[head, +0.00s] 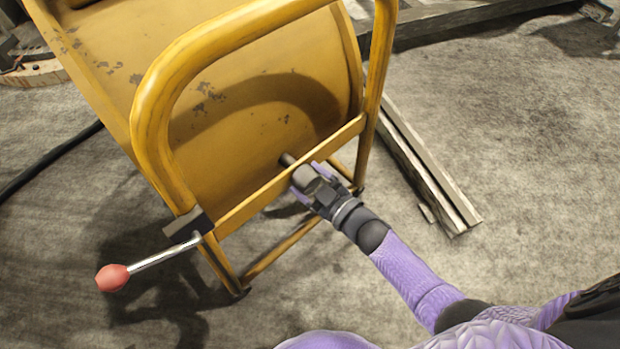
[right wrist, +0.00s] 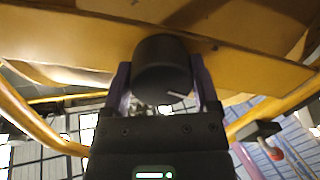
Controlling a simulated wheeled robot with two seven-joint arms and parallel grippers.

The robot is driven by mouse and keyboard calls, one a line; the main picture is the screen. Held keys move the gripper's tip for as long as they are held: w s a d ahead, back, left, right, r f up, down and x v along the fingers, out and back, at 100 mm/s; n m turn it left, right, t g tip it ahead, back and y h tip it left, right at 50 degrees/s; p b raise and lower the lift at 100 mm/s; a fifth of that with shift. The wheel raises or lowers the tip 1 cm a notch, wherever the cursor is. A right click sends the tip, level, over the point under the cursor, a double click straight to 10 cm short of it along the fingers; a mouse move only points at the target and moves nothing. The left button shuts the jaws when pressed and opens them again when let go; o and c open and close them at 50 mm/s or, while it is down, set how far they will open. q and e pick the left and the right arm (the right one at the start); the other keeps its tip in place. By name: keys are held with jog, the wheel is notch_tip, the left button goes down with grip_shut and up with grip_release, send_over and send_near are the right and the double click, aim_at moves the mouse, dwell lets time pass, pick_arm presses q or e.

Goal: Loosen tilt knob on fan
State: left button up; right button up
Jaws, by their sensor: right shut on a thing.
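The yellow fan housing (head: 250,95) stands in a tubular yellow frame (head: 150,105). The tilt knob (head: 302,174) sits on the lower side of the housing by a frame bar, on a short grey shaft. In the right wrist view the knob (right wrist: 160,62) is a dark cylinder with a small light mark near its lower right edge. My right gripper (head: 308,178) is shut on the knob, with one purple finger on each side of it. The right gripper also shows in the right wrist view (right wrist: 162,82). My left gripper is not in view.
A metal lever with a red grip (head: 113,278) sticks out from the frame's lower left. Long bars (head: 425,165) lie on the concrete floor right of the frame. A dark hose (head: 50,160) runs at the left.

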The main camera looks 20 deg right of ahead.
jog(key=shift+n, duration=0.8)
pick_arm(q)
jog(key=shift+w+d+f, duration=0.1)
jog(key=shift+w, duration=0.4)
pick_arm(e)
jog(key=shift+f+n+h, duration=0.1)
jog(key=shift+n+h, duration=0.2)
jog(key=shift+n, duration=1.4)
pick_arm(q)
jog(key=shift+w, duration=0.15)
pick_arm(e)
jog(key=o, duration=1.1)
